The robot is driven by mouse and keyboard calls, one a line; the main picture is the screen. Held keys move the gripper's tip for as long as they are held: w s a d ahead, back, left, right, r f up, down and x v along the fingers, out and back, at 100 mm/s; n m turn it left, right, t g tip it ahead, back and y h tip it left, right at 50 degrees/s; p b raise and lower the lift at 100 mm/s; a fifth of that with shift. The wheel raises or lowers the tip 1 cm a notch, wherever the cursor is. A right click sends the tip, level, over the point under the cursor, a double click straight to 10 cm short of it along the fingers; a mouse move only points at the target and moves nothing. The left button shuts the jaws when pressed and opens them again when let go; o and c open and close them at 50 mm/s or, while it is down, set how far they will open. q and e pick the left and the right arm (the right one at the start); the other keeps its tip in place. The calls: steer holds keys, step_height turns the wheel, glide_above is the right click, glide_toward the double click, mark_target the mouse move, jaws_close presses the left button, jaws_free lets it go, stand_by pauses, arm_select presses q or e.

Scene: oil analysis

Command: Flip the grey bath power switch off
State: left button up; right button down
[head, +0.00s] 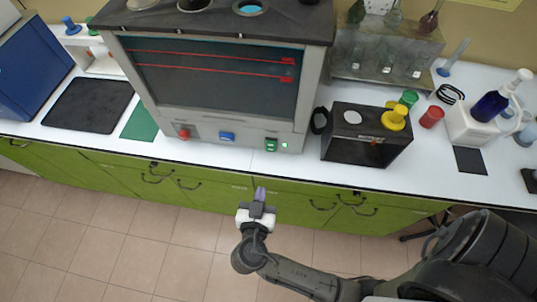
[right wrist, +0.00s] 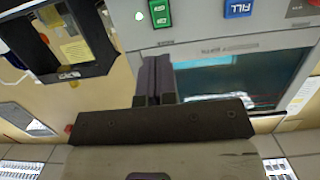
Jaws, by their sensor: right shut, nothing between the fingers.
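The grey bath (head: 205,120) stands on the white counter with a dark window in front. Its front panel carries a green switch (head: 271,145) at the right, with a small lit green lamp (head: 285,146) beside it. The green switch also shows at the top of the right wrist view (right wrist: 160,13), with white lettering too small to read surely. My right gripper (head: 260,193) is shut and empty, in front of the counter edge and apart from the switch. Its closed fingers (right wrist: 153,80) point toward the panel below the green switch in the wrist view. My left gripper is not in view.
A blue switch (head: 227,137) and a red knob (head: 184,133) sit left of the green switch. Green cabinets (head: 225,193) lie below the counter. The floor in front is clear.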

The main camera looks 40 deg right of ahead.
steer(key=shift+w, duration=0.1)
glide_toward(270, 150)
steer(key=x, duration=0.6)
steer(key=shift+w+d+p, duration=0.2)
steer(key=shift+w+p, duration=0.05)
steer(key=shift+p, duration=0.15)
steer(key=shift+w+d+f, duration=0.15)
steer(key=shift+w+d, duration=0.1)
steer(key=shift+d, duration=0.1)
